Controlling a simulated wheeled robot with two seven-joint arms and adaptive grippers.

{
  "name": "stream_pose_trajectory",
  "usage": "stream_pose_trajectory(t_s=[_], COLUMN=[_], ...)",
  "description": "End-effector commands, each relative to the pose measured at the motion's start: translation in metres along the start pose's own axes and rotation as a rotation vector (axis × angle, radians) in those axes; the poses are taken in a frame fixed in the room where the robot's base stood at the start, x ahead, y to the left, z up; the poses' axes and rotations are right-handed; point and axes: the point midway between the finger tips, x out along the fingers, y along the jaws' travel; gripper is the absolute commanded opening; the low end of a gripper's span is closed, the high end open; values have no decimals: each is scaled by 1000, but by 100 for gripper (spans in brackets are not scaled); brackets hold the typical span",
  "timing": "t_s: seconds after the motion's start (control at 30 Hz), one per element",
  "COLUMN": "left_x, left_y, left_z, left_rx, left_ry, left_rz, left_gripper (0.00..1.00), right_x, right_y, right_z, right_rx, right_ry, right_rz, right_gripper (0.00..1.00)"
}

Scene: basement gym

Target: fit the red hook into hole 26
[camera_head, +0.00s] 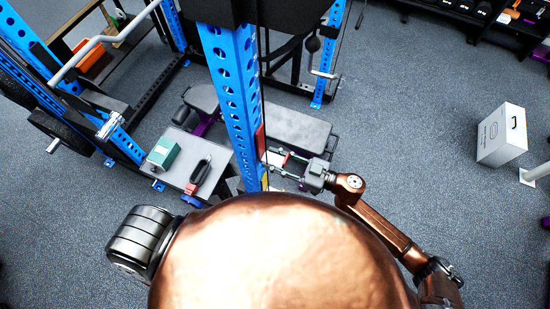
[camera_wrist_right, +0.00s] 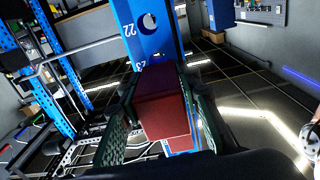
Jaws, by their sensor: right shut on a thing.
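The red hook (camera_wrist_right: 165,112) sits between the dark green finger pads of my right gripper (camera_wrist_right: 160,125) in the right wrist view. In the head view, this gripper (camera_head: 284,164) is just right of the blue rack upright (camera_head: 232,85), shut on the hook. A red strip (camera_head: 260,138) shows along the upright's right edge; I cannot tell whether it is part of the hook. In the wrist view the upright (camera_wrist_right: 128,20) carries the numbers 22 and 23 behind the hook. Hole 26 is hidden, and contact between hook and upright cannot be told. My left gripper is not in view.
A grey platform (camera_head: 214,160) left of the upright holds a green box (camera_head: 163,153) and a black-and-red item (camera_head: 198,178). A grey bench (camera_head: 295,130) lies behind my right gripper. A white box (camera_head: 502,135) stands far right. The floor between is clear.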

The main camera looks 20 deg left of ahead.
Motion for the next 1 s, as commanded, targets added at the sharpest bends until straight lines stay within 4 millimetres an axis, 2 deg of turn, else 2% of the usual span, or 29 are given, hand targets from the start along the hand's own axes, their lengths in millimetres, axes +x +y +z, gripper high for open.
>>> stream_pose_trajectory(t_s=[0.47, 0.5, 0.77, 1.0], left_x=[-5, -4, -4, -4], left_y=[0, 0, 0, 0], left_z=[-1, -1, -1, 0], left_rx=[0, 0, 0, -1], left_ry=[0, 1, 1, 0], left_rz=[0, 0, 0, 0], left_gripper=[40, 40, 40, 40], right_x=[2, 2, 1, 0], right_y=[0, 0, 0, 0], right_z=[-4, -3, -1, 2], right_rx=[0, -1, 0, 1], right_ry=[4, 4, 2, -4], right_rz=[-1, -1, 0, 2], right_gripper=[0, 33, 51, 52])
